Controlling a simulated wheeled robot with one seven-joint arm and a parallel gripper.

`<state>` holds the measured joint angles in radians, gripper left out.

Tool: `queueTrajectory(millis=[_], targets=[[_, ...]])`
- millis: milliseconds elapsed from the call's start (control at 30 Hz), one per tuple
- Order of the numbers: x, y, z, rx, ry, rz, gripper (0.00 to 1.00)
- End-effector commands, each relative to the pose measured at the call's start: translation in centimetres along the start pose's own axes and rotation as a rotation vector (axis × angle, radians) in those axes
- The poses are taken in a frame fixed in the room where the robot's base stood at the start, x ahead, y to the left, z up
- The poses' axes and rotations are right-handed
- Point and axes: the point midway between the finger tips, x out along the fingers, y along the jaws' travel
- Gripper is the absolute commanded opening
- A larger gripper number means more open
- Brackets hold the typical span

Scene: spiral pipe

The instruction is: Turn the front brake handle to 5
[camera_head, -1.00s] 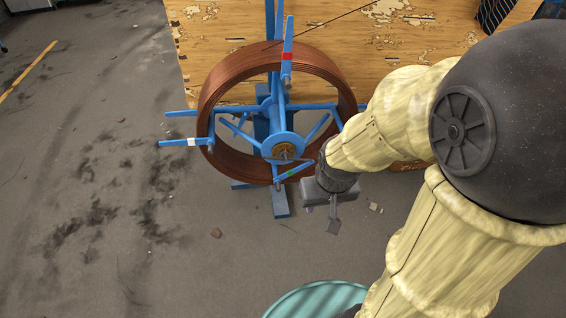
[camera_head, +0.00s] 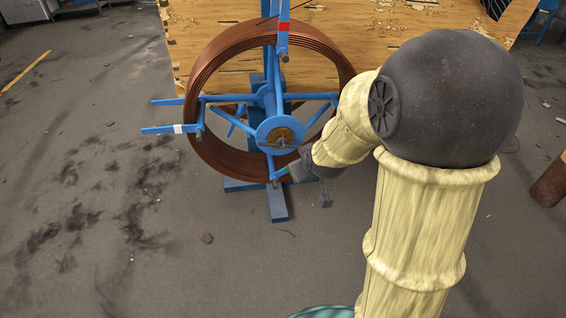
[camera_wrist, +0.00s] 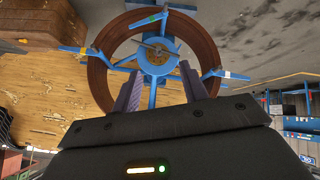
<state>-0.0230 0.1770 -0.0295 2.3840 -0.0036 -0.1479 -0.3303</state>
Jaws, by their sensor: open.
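The front brake handle is a small thin bar (camera_wrist: 160,50) across a brass dial (camera_wrist: 156,60) on the blue hub, seen in the wrist view. In the head view the dial (camera_head: 281,138) shows at the middle of the blue spool frame; its numbers are too small to read. My gripper (camera_wrist: 161,82) is open and empty, its two fingers pointing toward the hub with the dial between and beyond them. In the head view my gripper (camera_head: 312,168) is just below and right of the hub; its fingers are mostly hidden.
A copper pipe coil (camera_head: 204,75) surrounds the hub on blue arms. A blue arm with a white band (camera_head: 178,129) sticks out left. A wooden board (camera_head: 390,60) stands behind. The floor at left is open. A rusty cylinder (camera_head: 550,180) is at the right edge.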

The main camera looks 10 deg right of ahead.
Motion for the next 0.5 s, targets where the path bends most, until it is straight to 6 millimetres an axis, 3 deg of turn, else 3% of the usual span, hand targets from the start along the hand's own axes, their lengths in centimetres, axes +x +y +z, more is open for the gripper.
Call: queueTrajectory(millis=[33,500], targets=[[2.5,-0.3,1.0,-0.020,0.027,0.010,0.44],[14.0,-0.4,1.1,-0.220,0.289,0.142,0.44]])
